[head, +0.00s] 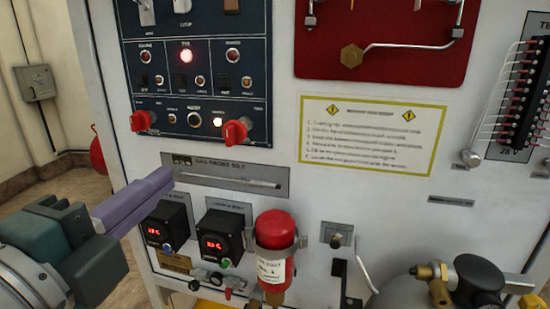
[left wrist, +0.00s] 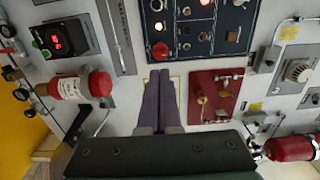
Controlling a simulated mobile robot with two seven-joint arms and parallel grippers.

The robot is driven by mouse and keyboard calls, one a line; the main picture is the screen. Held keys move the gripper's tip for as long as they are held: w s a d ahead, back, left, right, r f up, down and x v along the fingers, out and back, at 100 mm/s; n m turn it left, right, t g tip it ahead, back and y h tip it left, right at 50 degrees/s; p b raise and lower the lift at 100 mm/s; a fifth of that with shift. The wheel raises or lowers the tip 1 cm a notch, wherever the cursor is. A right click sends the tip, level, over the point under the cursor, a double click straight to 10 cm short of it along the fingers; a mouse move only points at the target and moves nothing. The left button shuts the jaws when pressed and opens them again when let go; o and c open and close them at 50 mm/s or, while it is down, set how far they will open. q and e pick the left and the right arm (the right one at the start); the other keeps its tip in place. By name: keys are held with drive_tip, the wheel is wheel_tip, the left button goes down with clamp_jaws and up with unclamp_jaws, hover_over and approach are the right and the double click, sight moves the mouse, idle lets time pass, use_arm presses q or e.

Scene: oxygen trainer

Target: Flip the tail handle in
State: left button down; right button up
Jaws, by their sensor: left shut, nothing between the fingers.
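I cannot tell for sure which part is the tail handle. On the red board (head: 380,30) a thin metal rod runs right from a brass hex fitting (head: 351,56). Low on the panel, a black bracket-like lever (head: 341,268) and a pale curved rod (head: 366,262) stand right of the red cylinder (head: 275,232). My left gripper (head: 163,182) has its purple fingers together with nothing between them, in front of the panel's left side. In the left wrist view its fingertips (left wrist: 160,73) point at the panel and partly hide the yellow-edged placard. My right gripper is not in view.
Two black display boxes (head: 167,228) (head: 219,238) stick out below the left fingertips. Red knobs (head: 235,131) jut from the dark control panel above. A tank with a brass valve (head: 437,283) stands at lower right. The placard area (head: 372,135) is flat.

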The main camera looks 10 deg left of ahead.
sight(224, 135)
use_arm(q)
drive_tip(key=shift+w, duration=0.1)
drive_tip(key=w+b, duration=0.1)
drive_tip(key=w, duration=0.6)
drive_tip(key=w+b, duration=0.1)
drive_tip(key=w, duration=0.5)
drive_tip(key=shift+w+d, duration=0.2)
drive_tip(key=shift+w, duration=0.2)
drive_tip(key=shift+w, duration=0.1)
drive_tip(key=shift+w+b, duration=0.55)
drive_tip(key=shift+w, duration=0.65)
drive_tip(key=shift+s+f, duration=0.1)
